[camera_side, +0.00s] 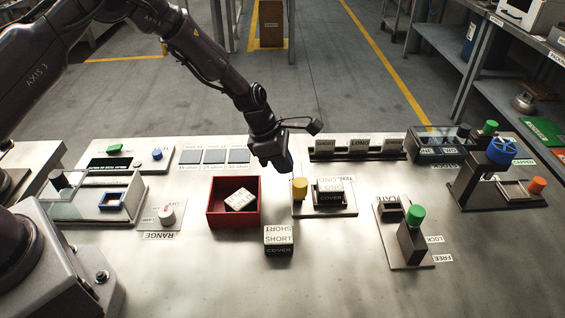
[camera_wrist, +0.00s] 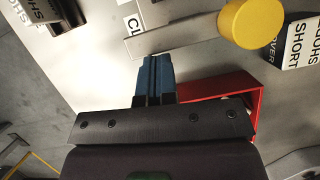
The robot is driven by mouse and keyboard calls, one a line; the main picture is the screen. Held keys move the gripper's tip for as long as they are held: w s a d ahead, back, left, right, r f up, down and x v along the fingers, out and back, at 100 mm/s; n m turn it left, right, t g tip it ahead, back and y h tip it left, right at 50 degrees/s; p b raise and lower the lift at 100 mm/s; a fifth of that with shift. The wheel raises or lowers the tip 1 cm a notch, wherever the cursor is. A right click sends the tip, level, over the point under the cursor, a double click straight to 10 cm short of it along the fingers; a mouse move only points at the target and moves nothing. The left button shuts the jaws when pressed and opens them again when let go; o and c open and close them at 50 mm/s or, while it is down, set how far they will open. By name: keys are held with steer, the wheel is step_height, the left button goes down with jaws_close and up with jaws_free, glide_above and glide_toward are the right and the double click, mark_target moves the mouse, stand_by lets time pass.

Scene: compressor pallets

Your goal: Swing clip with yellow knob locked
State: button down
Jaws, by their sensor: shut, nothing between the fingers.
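The yellow knob (camera_side: 299,188) stands at the left end of a small fixture plate (camera_side: 310,210). It also shows at the upper right of the wrist view (camera_wrist: 250,23), at one end of a pale flat bar (camera_wrist: 175,38). The fingers also show in the wrist view (camera_wrist: 157,75), away from the knob. I cannot tell whether the clip is locked.
A red open box (camera_side: 233,222) holding a white block stands left of the fixture. A SHORT cover block (camera_side: 279,241) lies in front. A green-knobbed stand (camera_side: 411,240) by LOCK and FREE labels is at the right. A rack of blocks (camera_side: 357,155) is behind.

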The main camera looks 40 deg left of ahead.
mark_target(300, 165)
steer(key=shift+w+m, duration=0.1)
steer(key=shift+m, duration=0.3)
steer(key=shift+w+m+g, duration=0.1)
steer(key=shift+m+g, duration=0.2)
steer(key=shift+m, duration=0.2)
steer(key=shift+w+d, duration=0.15)
steer(key=shift+w, duration=0.2)
steer(key=shift+w+d+f+m+g+h, duration=0.1)
steer(key=shift+w+m+g+h, duration=0.3)
steer(key=shift+m, duration=0.6)
steer(key=m+g, duration=0.1)
steer(key=m, duration=0.1)
steer(key=w+d+m, duration=0.1)
steer(key=m, duration=0.1)
steer(key=shift+w+d+m+g, duration=0.2)
steer(key=shift+m+g, duration=0.1)
steer(key=shift+g, duration=0.1)
steer(key=m, duration=0.1)
steer(key=d+m+g, duration=0.1)
steer(key=m, duration=0.1)
steer(key=d+m, duration=0.1)
steer(key=m, duration=0.1)
steer(key=shift+w+g, duration=0.4)
steer(key=shift+d+m+y, duration=0.1)
steer(key=shift+m+y, duration=0.2)
steer(key=shift+m, duration=0.1)
steer(key=shift+d, duration=0.6)
